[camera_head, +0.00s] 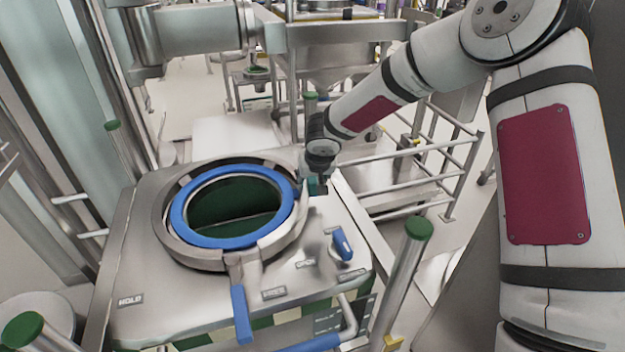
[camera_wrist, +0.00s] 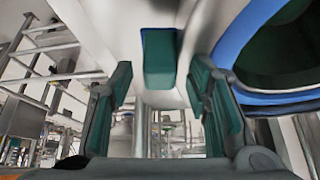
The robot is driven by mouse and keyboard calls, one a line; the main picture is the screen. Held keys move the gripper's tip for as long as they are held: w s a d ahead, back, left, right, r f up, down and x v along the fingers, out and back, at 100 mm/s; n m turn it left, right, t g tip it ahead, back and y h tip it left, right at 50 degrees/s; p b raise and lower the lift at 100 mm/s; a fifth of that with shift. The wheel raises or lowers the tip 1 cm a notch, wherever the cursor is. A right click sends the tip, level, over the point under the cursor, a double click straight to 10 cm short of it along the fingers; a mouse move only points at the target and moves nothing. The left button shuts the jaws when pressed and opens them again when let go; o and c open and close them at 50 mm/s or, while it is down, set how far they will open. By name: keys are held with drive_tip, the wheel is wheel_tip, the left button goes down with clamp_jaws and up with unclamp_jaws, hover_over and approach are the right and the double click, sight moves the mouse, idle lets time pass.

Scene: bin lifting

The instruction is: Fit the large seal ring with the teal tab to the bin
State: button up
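The bin (camera_head: 150,280) is a steel body with a round opening on top. A large blue seal ring (camera_head: 180,216) lies at the opening, inside a raised steel collar; I cannot tell how fully it is seated. The ring also shows at the right in the wrist view (camera_wrist: 232,45). A teal tab (camera_wrist: 159,58) shows ahead, between my fingers' lines; its join to the ring is not visible. My gripper (camera_head: 316,183) is at the ring's right side in the head view. In the wrist view my gripper (camera_wrist: 160,76) is open, with teal-padded fingers apart and a visible gap beside the tab.
A blue-handled latch (camera_head: 342,244) and a blue lever (camera_head: 241,314) are on the bin's near side. Green-capped posts (camera_head: 418,229) stand around it. Steel railings (camera_head: 430,160) are at the right. A steel frame (camera_head: 330,45) stands behind.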

drive_tip(key=v, duration=1.2)
idle(0.3)
